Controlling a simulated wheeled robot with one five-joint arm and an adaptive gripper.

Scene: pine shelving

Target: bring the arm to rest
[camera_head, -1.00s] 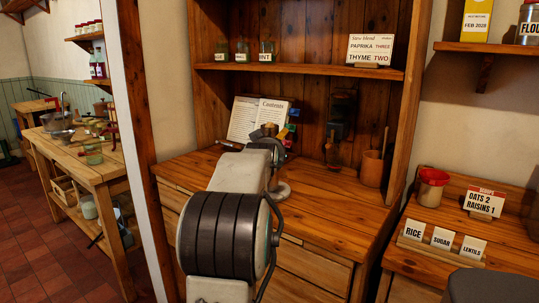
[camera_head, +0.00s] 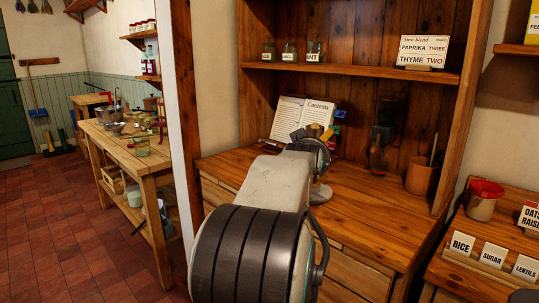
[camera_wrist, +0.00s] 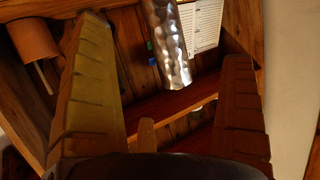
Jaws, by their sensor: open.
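My gripper (camera_wrist: 165,45) is open in the wrist view, with its two ridged fingers wide apart. A hammered metal cylinder (camera_wrist: 168,45) shows beyond and between the fingers, with a visible gap on each side; I see no contact. In the head view my arm (camera_head: 275,185) reaches forward over the pine desk (camera_head: 355,215), toward an open book (camera_head: 290,117). The gripper's end is mostly hidden there behind the arm's own links. The book also shows in the wrist view (camera_wrist: 207,25), at the upper right.
A terracotta pot (camera_head: 418,178) with a stick and a dark bottle (camera_head: 377,158) stand right of the arm. The shelf (camera_head: 350,70) above holds jars and a sign (camera_head: 423,50). A pale wall edge (camera_head: 180,110) stands left; open tiled floor (camera_head: 60,240) lies beyond.

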